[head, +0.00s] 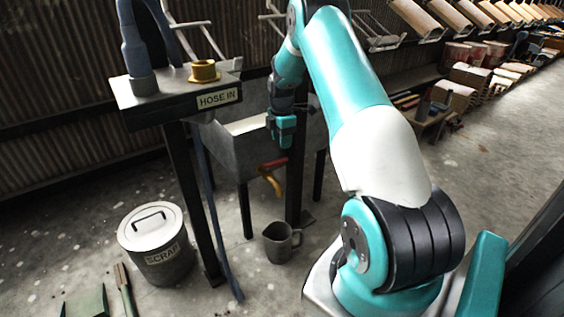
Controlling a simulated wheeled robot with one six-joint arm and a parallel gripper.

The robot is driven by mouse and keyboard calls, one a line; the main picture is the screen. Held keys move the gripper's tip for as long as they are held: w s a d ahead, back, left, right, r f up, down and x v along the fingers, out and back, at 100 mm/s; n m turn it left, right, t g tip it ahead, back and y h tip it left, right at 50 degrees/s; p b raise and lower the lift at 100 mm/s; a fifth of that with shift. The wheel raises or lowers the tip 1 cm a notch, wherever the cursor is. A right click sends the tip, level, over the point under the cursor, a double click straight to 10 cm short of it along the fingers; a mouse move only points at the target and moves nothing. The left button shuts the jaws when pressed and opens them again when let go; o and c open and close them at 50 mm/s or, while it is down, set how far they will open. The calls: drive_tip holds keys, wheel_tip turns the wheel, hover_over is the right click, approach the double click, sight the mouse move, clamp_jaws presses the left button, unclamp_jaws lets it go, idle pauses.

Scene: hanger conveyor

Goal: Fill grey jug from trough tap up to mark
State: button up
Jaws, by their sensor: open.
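The grey jug (278,244) stands upright on the concrete floor, its handle toward the right. Its inside and any mark on it are too small to make out. The grey trough (226,155) stands on dark legs behind and above the jug. The tap (270,180), with a red top and a yellow curved spout, is at the trough's front, above the jug. No water stream shows. My gripper (285,138) is open, high beside the trough and above the tap, apart from the jug. Nothing shows between its fingers.
A shelf (150,112) with a HOSE IN sign (217,98) carries a yellow fitting (204,72) and a blue-grey hose (141,50). A lidded SCRAP bin (160,262) stands at the left. Dark posts stand near the jug. Crates and boards line the right wall.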

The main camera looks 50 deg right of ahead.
sight(283, 159)
wheel_tip(283, 159, down, 7)
drive_tip(key=shift+b, duration=1.1)
drive_tip(key=shift+s, duration=0.1)
clamp_jaws()
drive_tip(key=shift+d+r, duration=0.1)
